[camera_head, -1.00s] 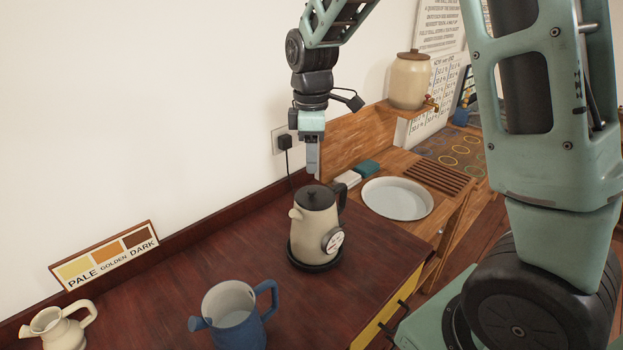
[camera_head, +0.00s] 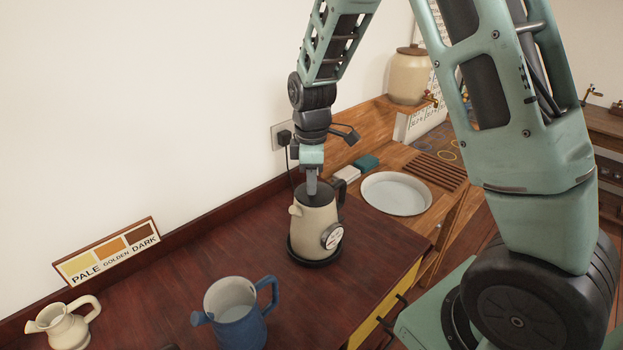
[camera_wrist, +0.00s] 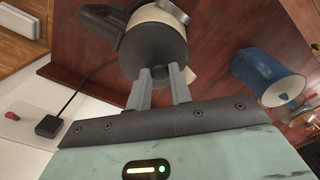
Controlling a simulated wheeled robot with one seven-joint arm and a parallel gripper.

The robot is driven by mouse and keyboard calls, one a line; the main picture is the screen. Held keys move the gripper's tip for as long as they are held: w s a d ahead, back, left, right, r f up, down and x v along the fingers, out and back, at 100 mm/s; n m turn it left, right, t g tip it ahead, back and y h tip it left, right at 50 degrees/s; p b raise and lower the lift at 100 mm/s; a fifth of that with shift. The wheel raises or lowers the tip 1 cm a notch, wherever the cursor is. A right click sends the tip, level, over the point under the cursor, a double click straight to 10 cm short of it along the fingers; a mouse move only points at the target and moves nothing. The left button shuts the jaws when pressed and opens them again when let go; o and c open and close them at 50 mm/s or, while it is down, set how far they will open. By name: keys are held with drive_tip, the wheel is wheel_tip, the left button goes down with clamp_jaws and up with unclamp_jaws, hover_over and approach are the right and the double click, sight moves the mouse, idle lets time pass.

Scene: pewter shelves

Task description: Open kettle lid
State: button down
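The cream kettle (camera_head: 317,226) stands upright on a dark round base on the dark red wooden counter. It has a dial on its side and a dark handle at the right. Its dark lid (camera_head: 327,188) looks closed. My gripper (camera_head: 311,190) points down with its fingertips at the lid, partly covering it. In the wrist view, my gripper (camera_wrist: 161,70) has its two fingers apart over the edge of the dark lid (camera_wrist: 153,45). I cannot tell whether the fingertips touch the lid, and its knob is not clear.
A blue jug (camera_head: 237,318) and a small cream pitcher (camera_head: 66,328) stand at the front left. A colour-chart sign (camera_head: 108,252) leans at the wall. A white round tray (camera_head: 396,194) and a stoneware dispenser (camera_head: 408,77) are to the right.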

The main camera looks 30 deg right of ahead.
sight(320, 188)
drive_tip(key=shift+d+r, duration=0.1)
drive_tip(key=shift+d, duration=0.05)
drive_tip(key=y, duration=0.1)
drive_tip(key=d+r+y+b, duration=0.1)
drive_tip(key=y, duration=0.1)
drive_tip(key=d+r+y, duration=0.1)
drive_tip(key=shift+w+d+g+y+b, duration=0.25)
drive_tip(key=shift+w+g+y+b, duration=0.05)
drive_tip(key=shift+g+y, duration=0.1)
drive_tip(key=d+y, duration=0.2)
drive_tip(key=y, duration=0.1)
drive_tip(key=d+g+y, duration=0.1)
drive_tip(key=shift+w+r, duration=0.3)
drive_tip(key=shift+r, duration=0.05)
drive_tip(key=y, duration=0.1)
drive_tip(key=d+y+b, duration=0.1)
drive_tip(key=y, duration=0.1)
drive_tip(key=shift+w+d, duration=0.15)
drive_tip(key=shift+d, duration=0.1)
drive_tip(key=shift+w+d+f+g+y+b, duration=0.1)
drive_tip(key=shift+d+f+g+y+b, duration=0.2)
drive_tip(key=shift+d+y, duration=0.5)
drive_tip(key=shift+w+d+f+g+y+b, duration=0.1)
drive_tip(key=shift+d+g+y+b, duration=0.25)
drive_tip(key=shift+y, duration=0.75)
